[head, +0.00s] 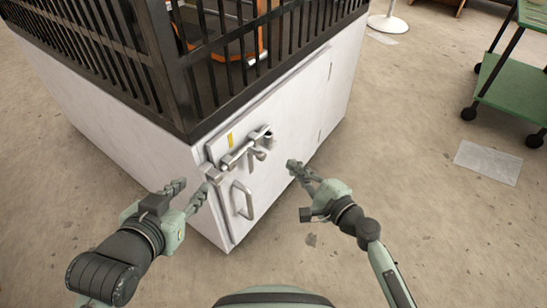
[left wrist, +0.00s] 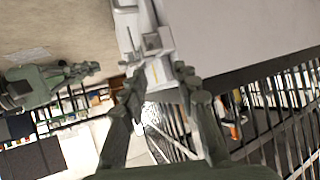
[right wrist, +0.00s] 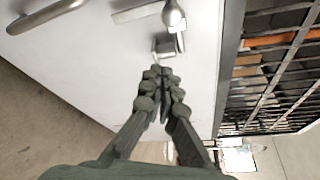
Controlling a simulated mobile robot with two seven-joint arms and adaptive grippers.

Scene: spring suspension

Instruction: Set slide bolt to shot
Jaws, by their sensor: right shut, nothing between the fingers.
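The slide bolt (head: 240,152) is a metal bar in brackets on the upper part of a white panel door (head: 285,125), with a knob (head: 259,154) hanging from it. In the right wrist view a rounded knob (right wrist: 173,17) shows just beyond my fingertips. My left gripper (head: 190,188) is open and empty, left of the bolt near the panel corner. In the left wrist view the bolt hardware (left wrist: 152,45) lies beyond its spread fingers. My right gripper (head: 296,168) is shut and empty, right of and below the knob, apart from it. Whether the bar sits in its keeper is unclear.
A pull handle (head: 242,200) sticks out of the door below the bolt. Black railings (head: 235,60) rise above the white panels. A green cart (head: 510,85) stands at the far right. A pale sheet (head: 488,162) lies on the floor, which is otherwise mostly clear.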

